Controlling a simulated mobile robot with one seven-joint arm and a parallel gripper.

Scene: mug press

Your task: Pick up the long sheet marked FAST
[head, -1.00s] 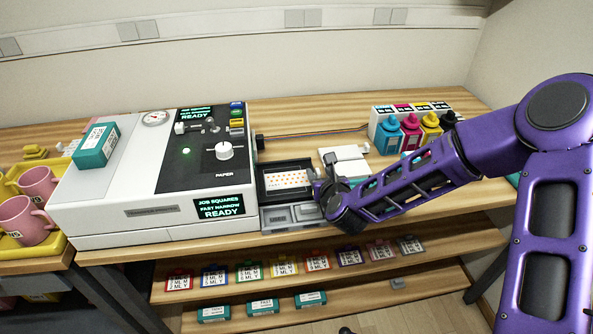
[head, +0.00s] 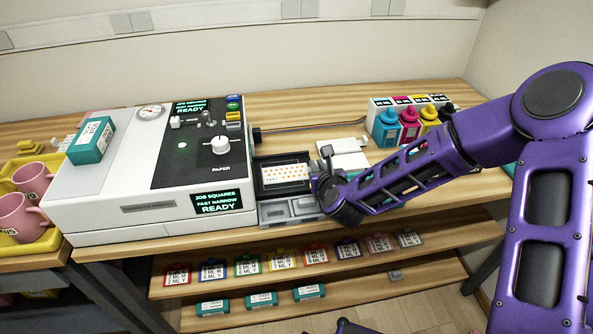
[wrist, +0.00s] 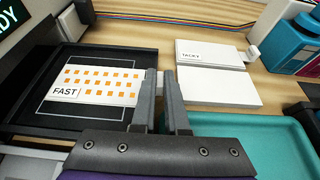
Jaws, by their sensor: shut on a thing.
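The long white sheet marked FAST (wrist: 98,86), printed with rows of orange squares, lies over the black tray (wrist: 28,122) beside the press. It also shows in the head view (head: 285,172). In the head view my gripper (head: 322,180) is at the tray's right edge, partly hidden by my arm. I cannot tell whether the sheet is lifted off the tray.
The white press (head: 105,190) stands left of the tray. White blocks (wrist: 215,85) lie to the right, one lettered, with a teal tray (wrist: 250,140) in front of them. Ink bottles (head: 410,132) stand at the back right. Cards and teal boxes fill the lower shelves.

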